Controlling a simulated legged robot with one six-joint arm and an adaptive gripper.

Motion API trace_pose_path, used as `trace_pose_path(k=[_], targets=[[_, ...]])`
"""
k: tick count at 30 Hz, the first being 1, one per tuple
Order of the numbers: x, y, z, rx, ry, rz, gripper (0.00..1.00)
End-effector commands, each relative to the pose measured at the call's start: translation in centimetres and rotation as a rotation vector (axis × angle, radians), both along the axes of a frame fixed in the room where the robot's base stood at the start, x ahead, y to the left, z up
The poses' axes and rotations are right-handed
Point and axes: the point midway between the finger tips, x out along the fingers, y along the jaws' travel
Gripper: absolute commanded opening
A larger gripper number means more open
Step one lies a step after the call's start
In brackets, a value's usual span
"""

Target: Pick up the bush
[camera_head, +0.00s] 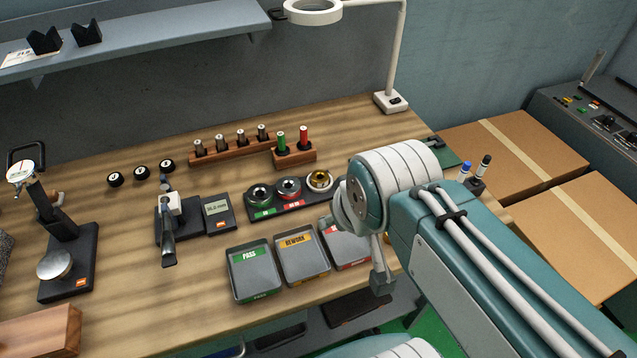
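The bush is not clear to make out. A small brass-coloured piece (387,238) shows just right of my wrist, mostly hidden by my arm, and may be it. Another gold-centred ring (320,180) sits at the right end of a black holder, beside a red-marked ring (288,187) and a green-marked ring (260,195). My arm reaches in from the lower right. The end of it, with my gripper (381,283), points down near the bench's front edge, right of the trays. Its fingers cannot be made out. No held object shows.
PASS (254,290), REWORK (302,277) and red-labelled (350,262) trays line the front of the wooden bench (120,220). A digital gauge (218,209), dial stand (70,285), pin racks (235,148) and lamp base (390,102) stand around. Cardboard boxes (520,150) are at right.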

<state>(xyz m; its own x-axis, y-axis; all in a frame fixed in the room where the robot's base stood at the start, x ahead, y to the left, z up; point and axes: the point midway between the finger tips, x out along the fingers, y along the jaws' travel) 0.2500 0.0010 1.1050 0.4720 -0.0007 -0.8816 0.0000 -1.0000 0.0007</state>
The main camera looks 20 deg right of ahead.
Motion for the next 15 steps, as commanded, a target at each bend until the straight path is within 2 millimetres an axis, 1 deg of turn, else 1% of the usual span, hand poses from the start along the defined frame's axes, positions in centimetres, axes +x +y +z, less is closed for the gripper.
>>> trace_pose_path(k=[11,12,14,15], targets=[[0.00,0.00,0.00,0.000,0.000,0.000,0.58],[0.00,0.00,0.00,0.000,0.000,0.000,0.67],[0.09,-0.01,0.04,0.000,0.002,0.001,0.94],[0.30,-0.03,0.12,-0.003,0.006,0.004,0.98]])
